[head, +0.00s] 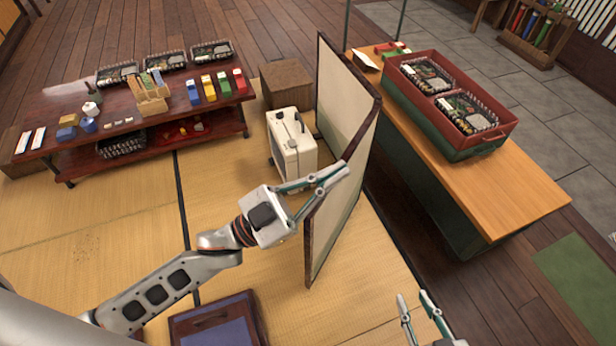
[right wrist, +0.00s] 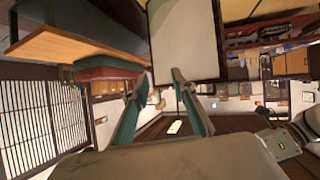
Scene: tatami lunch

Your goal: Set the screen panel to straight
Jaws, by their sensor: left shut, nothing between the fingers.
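The folding screen stands on the tatami in the middle of the head view. Its far panel (head: 340,95) and near panel (head: 340,225) meet at an angle at the right-hand fold, so it is bent. Pale paper in a dark frame also shows in the right wrist view (right wrist: 185,40). My left gripper (head: 341,172) is shut and empty, overlapping the near panel's upper part; I cannot tell whether it touches. My right gripper (head: 414,300) is open and empty at the lower right, apart from the screen; its spread fingers show in the right wrist view (right wrist: 160,80).
A white wheeled case (head: 292,150) and a brown box (head: 286,84) stand left of the screen. A wooden counter (head: 520,190) with a red tray (head: 490,145) is close on its right. A low table (head: 165,120) is at upper left. A dark-framed box (head: 215,318) lies in front.

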